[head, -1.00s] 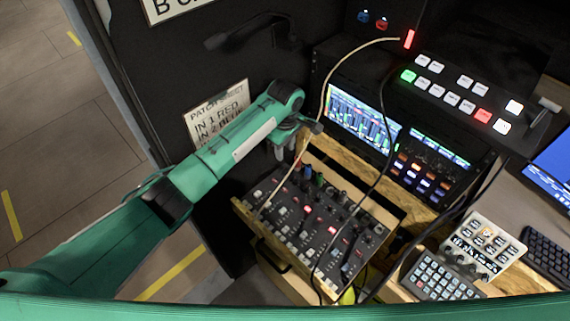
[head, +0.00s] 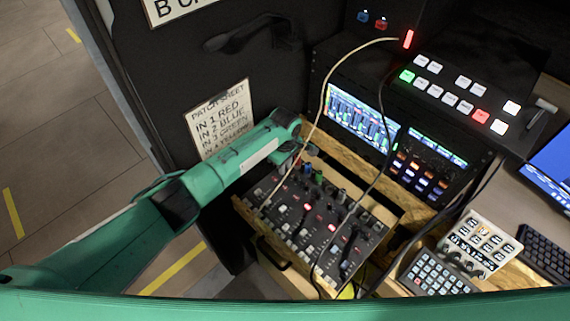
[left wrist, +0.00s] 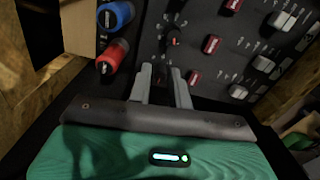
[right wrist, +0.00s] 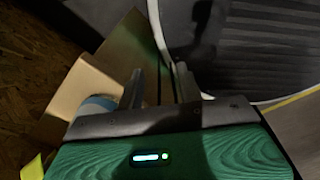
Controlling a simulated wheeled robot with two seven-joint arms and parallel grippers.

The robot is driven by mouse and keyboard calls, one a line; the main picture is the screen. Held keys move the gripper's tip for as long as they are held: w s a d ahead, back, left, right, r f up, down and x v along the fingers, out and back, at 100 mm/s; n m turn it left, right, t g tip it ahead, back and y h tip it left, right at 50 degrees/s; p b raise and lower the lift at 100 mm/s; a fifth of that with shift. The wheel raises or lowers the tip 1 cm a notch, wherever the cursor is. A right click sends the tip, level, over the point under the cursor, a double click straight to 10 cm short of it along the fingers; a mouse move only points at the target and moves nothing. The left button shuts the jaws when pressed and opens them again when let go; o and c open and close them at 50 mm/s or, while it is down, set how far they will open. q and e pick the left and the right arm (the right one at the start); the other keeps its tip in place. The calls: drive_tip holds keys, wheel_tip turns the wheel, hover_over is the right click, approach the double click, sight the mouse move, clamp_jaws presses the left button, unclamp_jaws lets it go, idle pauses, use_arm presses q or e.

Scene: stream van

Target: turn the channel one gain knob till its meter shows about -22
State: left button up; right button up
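The black mixer (head: 325,222) lies tilted in a wooden frame, with rows of knobs and lit buttons. My left gripper (head: 297,158) is low over its upper left corner, partly hidden by its own arm in the head view. In the left wrist view, my left gripper (left wrist: 163,82) has its fingers apart, pointing at a small dark knob (left wrist: 172,40) just beyond the tips; I cannot tell whether they touch it. The meter screen (head: 360,117) shows several coloured bars, too small to read. My right gripper (right wrist: 160,85) is open and empty, outside the head view.
Red (left wrist: 112,54) and blue (left wrist: 115,15) plugs stand close beside my left fingers. A pale cable (head: 322,92) hangs across the mixer's left side, and a dark cable (head: 378,170) crosses its middle. A patch sheet (head: 220,120) hangs on the dark wall behind my left arm.

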use_arm(q)
clamp_jaws()
drive_tip(key=shift+m, duration=0.3)
drive_tip(key=m+p, duration=0.1)
drive_tip(key=m, duration=0.2)
drive_tip(key=shift+r+m+p, duration=0.1)
drive_tip(key=shift+m+p, duration=0.2)
drive_tip(key=m, duration=0.3)
drive_tip(key=shift+m+p, duration=0.4)
drive_tip(key=m, duration=0.3)
drive_tip(key=m+p, duration=0.1)
drive_tip(key=m, duration=0.5)
drive_tip(key=shift+w+m, duration=0.1)
drive_tip(key=shift+m, duration=0.3)
drive_tip(key=m, duration=0.5)
drive_tip(key=shift+m, duration=0.3)
